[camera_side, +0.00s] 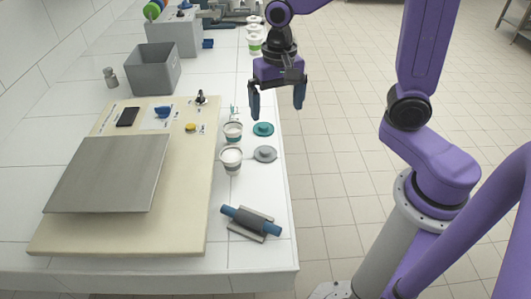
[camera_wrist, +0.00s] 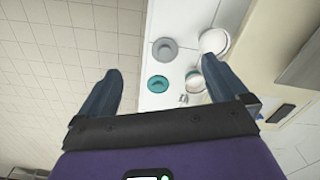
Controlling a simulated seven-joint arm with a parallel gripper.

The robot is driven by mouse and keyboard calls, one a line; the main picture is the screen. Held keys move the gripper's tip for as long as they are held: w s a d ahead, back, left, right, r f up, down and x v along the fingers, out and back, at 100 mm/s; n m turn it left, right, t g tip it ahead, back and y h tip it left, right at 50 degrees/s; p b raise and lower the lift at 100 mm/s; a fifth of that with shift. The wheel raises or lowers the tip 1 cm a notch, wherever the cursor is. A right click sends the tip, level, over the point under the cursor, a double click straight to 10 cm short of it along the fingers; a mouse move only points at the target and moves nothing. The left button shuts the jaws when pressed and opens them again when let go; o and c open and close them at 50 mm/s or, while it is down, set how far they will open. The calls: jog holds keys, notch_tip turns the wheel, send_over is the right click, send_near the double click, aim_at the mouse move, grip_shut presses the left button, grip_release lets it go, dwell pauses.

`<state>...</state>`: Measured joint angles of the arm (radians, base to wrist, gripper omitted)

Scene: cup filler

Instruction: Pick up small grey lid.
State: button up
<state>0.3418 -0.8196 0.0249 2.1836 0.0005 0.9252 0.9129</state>
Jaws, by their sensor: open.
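The small grey lid (camera_side: 265,154) lies flat on the white table near its right edge. It also shows in the wrist view (camera_wrist: 165,50), beyond my fingertips and between their lines. A teal lid (camera_side: 263,129) lies just behind it in the side view, and in the wrist view it is nearer to me (camera_wrist: 158,84). My gripper (camera_side: 276,106) is open and empty, pointing down, above and behind both lids. Its two dark blue fingers are wide apart in the wrist view (camera_wrist: 160,72). It touches neither lid.
Two white cups, one nearer (camera_side: 231,160) and one farther (camera_side: 233,132), stand left of the lids. A blue-handled roller-like tool (camera_side: 250,222) lies in front. A cream board with a metal plate (camera_side: 110,175) fills the left. A grey bin (camera_side: 153,69) stands behind. The table's right edge is close.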

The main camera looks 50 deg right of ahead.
aim_at(265, 149)
jog(key=w+d+m, duration=0.2)
jog(key=w+m, duration=0.4)
jog(key=f, duration=1.8)
jog(key=shift+s+d, duration=0.1)
jog(key=shift+s, duration=0.15)
jog(key=c, duration=1.1)
